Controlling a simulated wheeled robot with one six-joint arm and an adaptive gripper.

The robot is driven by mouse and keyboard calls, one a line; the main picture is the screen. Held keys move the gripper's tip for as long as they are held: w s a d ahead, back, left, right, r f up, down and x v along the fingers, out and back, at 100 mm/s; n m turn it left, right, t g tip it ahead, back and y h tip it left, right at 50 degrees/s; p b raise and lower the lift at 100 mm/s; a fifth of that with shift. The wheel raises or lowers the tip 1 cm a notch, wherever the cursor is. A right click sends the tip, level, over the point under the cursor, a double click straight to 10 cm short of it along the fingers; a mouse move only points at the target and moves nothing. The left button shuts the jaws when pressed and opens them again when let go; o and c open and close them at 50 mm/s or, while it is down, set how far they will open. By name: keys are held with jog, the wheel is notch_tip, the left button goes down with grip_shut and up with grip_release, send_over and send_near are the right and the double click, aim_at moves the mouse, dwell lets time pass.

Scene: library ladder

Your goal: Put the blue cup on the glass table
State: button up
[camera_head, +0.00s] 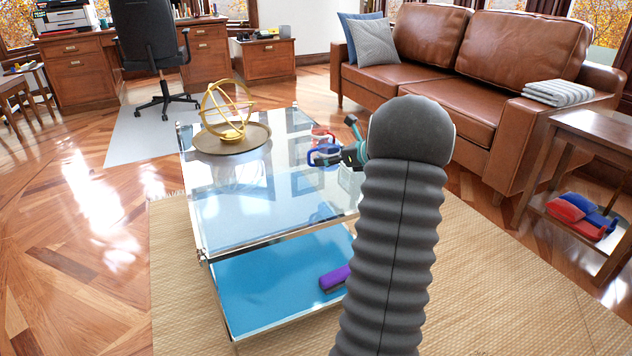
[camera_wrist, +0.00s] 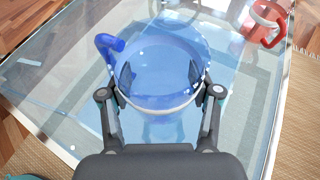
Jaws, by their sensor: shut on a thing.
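The blue cup (camera_wrist: 165,65) is see-through, with a wide round rim and a handle at its left in the wrist view. My gripper (camera_wrist: 160,93) is shut on it, one finger on each side. In the head view the blue cup (camera_head: 322,156) is at the right part of the glass table (camera_head: 265,215), left of my gripper (camera_head: 345,154). The glass table's top fills much of the wrist view below the cup. I cannot tell whether the cup's base touches the glass. My arm hides part of the table's right side.
A red cup (camera_head: 321,135) stands on the glass just behind the blue one. A gold ring sculpture (camera_head: 228,110) on a round tray (camera_head: 205,143) takes the table's far left. A purple object (camera_head: 334,279) lies on the lower shelf. The front left glass is clear.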

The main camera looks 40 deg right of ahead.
send_over(315, 191)
notch_tip(315, 191, down, 3)
jog(key=shift+b, duration=0.35)
jog(key=shift+f+b, duration=0.4)
jog(key=shift+f, duration=1.5)
jog(key=shift+f, duration=0.25)
jog(key=o, duration=1.3)
jog(key=shift+c, duration=0.2)
